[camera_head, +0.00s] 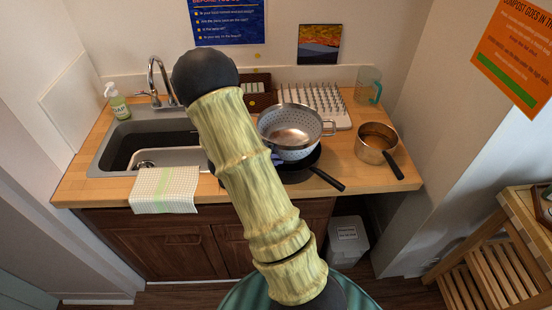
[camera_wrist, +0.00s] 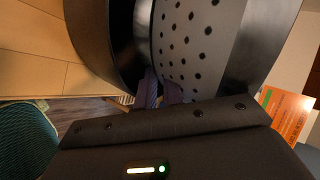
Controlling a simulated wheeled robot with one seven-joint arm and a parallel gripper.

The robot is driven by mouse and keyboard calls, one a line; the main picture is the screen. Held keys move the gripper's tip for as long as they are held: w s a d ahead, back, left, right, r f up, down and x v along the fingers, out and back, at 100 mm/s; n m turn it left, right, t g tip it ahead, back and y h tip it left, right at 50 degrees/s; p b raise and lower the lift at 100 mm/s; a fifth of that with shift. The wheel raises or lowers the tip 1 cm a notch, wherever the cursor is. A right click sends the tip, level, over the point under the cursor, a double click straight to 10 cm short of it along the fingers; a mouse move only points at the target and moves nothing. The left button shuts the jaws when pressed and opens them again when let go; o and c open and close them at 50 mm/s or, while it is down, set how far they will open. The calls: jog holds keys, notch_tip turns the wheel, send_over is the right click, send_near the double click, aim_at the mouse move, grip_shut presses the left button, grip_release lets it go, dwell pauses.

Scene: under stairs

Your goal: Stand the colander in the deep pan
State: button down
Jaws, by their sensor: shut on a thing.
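The colander (camera_head: 291,130) is a pale metal bowl with many holes and loop handles. It is upright over a dark long-handled pan (camera_head: 327,179), which is mostly hidden. My gripper (camera_head: 276,158) is at the colander's near left side, largely behind my arm. In the wrist view the colander's holed wall (camera_wrist: 195,45) is close against my gripper (camera_wrist: 165,92), which is shut on it. The dark pan's curved wall (camera_wrist: 92,35) shows beside the colander's base; I cannot tell if they touch. A copper-coloured, deep-sided saucepan (camera_head: 372,145) stands apart to the right, seemingly empty.
A sink (camera_head: 150,140) with a draped towel (camera_head: 164,190) and soap bottle (camera_head: 117,103) is at left. A drying rack (camera_head: 318,100) and clear jug (camera_head: 367,85) stand behind. Some bare counter (camera_head: 385,190) lies at front right.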

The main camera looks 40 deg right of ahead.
jog(key=c, duration=1.5)
grip_release()
jog(key=shift+r, duration=0.15)
jog(key=v, duration=1.2)
jog(key=shift+r, duration=0.45)
